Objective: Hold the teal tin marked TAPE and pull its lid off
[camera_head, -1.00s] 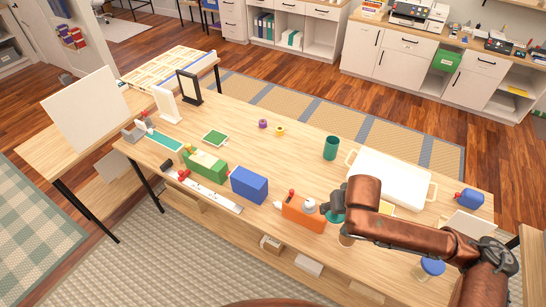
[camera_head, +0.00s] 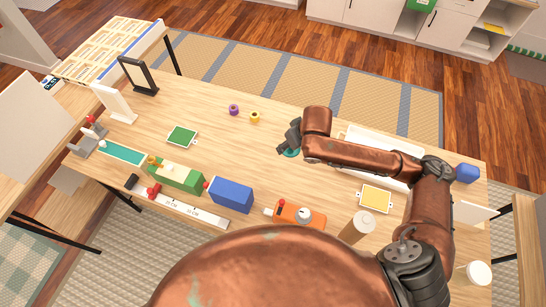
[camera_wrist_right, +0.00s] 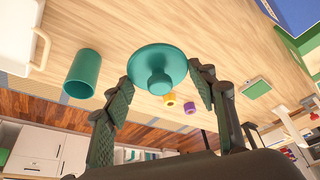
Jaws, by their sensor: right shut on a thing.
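My right gripper (camera_wrist_right: 160,95) is shut on a teal lid (camera_wrist_right: 150,57), a round disc with a knob, its fingers at either side of it. In the head view a sliver of the lid (camera_head: 291,154) shows under the gripper (camera_head: 287,146). In the head view my right arm hides the tin. My left gripper is not in view.
A white handled tray (camera_head: 358,134) lies behind my right arm. A blue box (camera_head: 231,195), a green box (camera_head: 178,175) and an orange block (camera_head: 298,214) line the near side. Purple (camera_head: 234,110) and yellow (camera_head: 255,117) rings sit farther back. The middle is mostly clear.

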